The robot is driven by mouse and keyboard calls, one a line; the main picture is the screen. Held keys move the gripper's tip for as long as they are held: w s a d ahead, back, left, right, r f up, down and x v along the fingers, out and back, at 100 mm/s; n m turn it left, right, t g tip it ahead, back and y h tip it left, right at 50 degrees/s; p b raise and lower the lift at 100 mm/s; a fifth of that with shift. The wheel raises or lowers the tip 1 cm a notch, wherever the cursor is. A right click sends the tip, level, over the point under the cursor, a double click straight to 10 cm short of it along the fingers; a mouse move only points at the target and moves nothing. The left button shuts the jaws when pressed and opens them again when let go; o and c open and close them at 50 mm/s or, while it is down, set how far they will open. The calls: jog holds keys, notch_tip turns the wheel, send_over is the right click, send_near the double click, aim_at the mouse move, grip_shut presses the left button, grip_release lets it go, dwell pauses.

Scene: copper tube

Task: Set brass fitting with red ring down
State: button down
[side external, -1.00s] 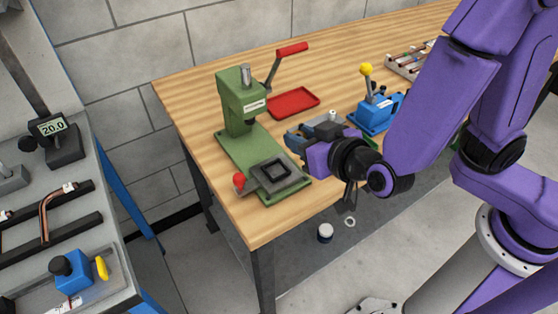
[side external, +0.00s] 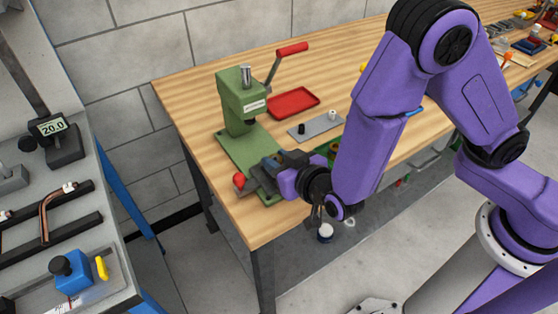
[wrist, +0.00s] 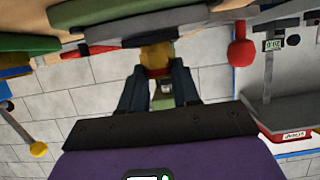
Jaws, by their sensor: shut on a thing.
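My gripper (side external: 272,165) is at the grey fixture on the base of the green press (side external: 242,110) in the side view. In the wrist view my gripper (wrist: 156,80) is shut on a brass fitting (wrist: 155,58), held between the two dark fingers. The fitting's far end meets the edge of a dark grey block in that view; I cannot tell whether it touches. In the side view the fitting is hidden by my gripper, and most of the fixture (side external: 258,182) is covered.
The press has a red-handled lever (side external: 291,49) and a red knob (side external: 239,180) near the table's front left edge. Bare wood (side external: 185,95) is free at left.

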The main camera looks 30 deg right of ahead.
jog(key=shift+f, duration=0.2)
jog(key=c, duration=0.8)
grip_release()
jog(key=shift+f, duration=0.1)
jog(key=v, duration=1.7)
jog(key=shift+s, duration=0.25)
